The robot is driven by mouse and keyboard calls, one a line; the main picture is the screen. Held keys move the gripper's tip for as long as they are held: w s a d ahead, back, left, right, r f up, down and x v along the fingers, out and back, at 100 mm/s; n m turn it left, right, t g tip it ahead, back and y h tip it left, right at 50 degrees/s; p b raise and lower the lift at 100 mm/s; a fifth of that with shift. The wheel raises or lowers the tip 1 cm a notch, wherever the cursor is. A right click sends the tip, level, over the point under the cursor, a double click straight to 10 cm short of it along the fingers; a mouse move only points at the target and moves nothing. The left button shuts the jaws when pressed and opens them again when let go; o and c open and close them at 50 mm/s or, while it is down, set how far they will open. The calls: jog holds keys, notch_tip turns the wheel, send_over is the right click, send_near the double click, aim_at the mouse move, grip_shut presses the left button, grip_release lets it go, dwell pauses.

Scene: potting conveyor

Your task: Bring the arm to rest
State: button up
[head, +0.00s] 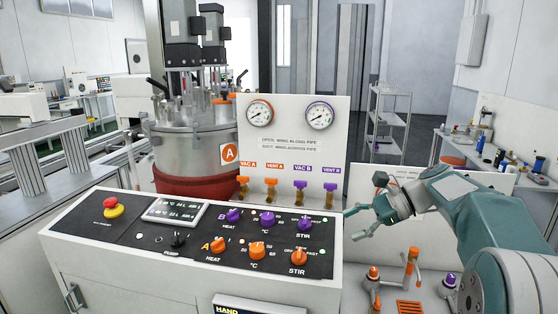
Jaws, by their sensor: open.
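My gripper (354,222) is at the end of my teal arm on the right side of the head view. Its fingers are spread, and I see nothing between them. They point left, at the right edge of the control console (190,282), close to the white gauge panel. Whether the fingertips touch anything is not clear, but they look apart from the console.
The console has orange and purple knobs, a red stop button (111,202) and a display. The gauge panel (292,110) has four-colour-labelled valves below two dials. A steel vessel (190,150) stands behind. Orange and purple fittings (411,262) stand below my arm.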

jog(key=s+a+f+n+h, duration=0.1)
jog(key=s+a+n+h, duration=0.15)
jog(key=s, duration=0.55)
jog(key=s+a+f+n+h, duration=0.1)
jog(key=s+n+h, duration=0.3)
jog(key=s, duration=0.3)
jog(key=s+d+f+n+t+h, duration=0.1)
jog(key=s+f+n+t+h, duration=0.1)
jog(key=s, duration=0.4)
jog(key=s+d+f+n+t+h, duration=0.1)
jog(key=s+f+n+t+h, duration=0.1)
jog(key=s+n, duration=0.4)
notch_tip(320, 180, down, 2)
jog(key=shift+s+d+f+h, duration=0.25)
jog(key=shift+s+d+h, duration=0.1)
jog(key=shift+s+h, duration=0.35)
jog(key=shift+n, duration=0.25)
